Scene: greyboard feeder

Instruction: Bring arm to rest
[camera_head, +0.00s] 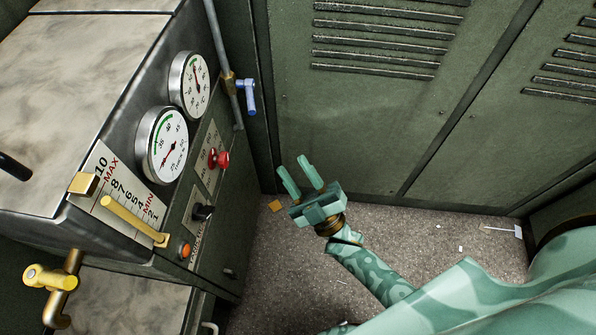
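My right gripper (301,176) is teal with two straight fingers that stand apart with nothing between them. It is open and empty. It points up and to the left in the picture, in front of the green cabinet doors and over the speckled floor. My teal patterned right arm (375,272) comes in from the lower right and is bent at the wrist. The gripper is to the right of the machine's control panel and appears apart from it. My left gripper is not in view.
A machine (70,85) with two round gauges (162,146), a red knob (219,158) and a brass lever (133,221) stands at left. A blue valve handle (248,97) sits on a pipe. Green louvred cabinets (350,120) close off the back. The floor (455,232) holds small scraps.

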